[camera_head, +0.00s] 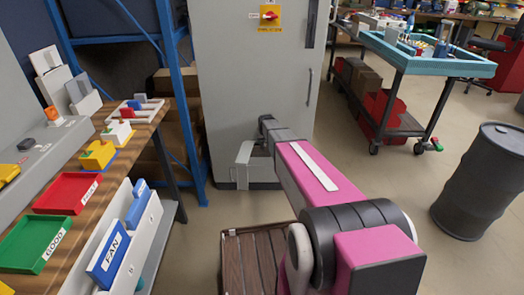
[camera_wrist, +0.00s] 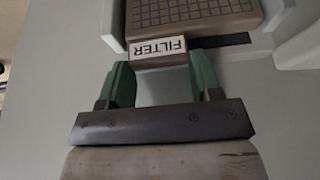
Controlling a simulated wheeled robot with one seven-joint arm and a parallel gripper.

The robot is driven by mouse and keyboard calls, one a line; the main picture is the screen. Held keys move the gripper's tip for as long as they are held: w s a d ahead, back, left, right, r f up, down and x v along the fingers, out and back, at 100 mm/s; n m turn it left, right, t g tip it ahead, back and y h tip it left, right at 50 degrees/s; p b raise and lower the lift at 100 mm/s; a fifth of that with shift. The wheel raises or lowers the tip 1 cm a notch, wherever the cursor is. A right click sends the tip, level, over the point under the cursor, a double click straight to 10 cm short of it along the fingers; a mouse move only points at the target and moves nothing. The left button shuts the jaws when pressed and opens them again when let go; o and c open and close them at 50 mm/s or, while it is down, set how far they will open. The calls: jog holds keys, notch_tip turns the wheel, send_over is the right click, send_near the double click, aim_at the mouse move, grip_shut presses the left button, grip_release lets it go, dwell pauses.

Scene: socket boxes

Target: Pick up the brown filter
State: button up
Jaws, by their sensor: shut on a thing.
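The brown filter (camera_wrist: 190,14) shows at the top of the wrist view, with a grid-patterned face and a white FILTER label on its near end. My gripper (camera_wrist: 161,68) has its green fingers on either side of the labelled end and is shut on it. The filter's far end is cut off by the frame. It sits between pale grey side walls, beside a dark slot on the right. In the head view my pink arm reaches to the grey cabinet (camera_head: 240,75); the filter and fingertips cannot be made out there.
A grey box-like part (camera_head: 243,166) stands out from the cabinet's lower front. A wooden workbench with a red tray (camera_head: 68,193) and a green tray (camera_head: 36,243) is at left. A blue-topped cart (camera_head: 430,62) and a dark barrel (camera_head: 482,180) stand at right, with open floor between.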

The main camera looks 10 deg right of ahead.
jog(key=shift+r, duration=0.1)
notch_tip(320, 180, up, 18)
jog(key=s+d, duration=1)
jog(key=d, duration=0.4)
jog(key=shift+s+d, duration=0.25)
jog(key=shift+s, duration=0.15)
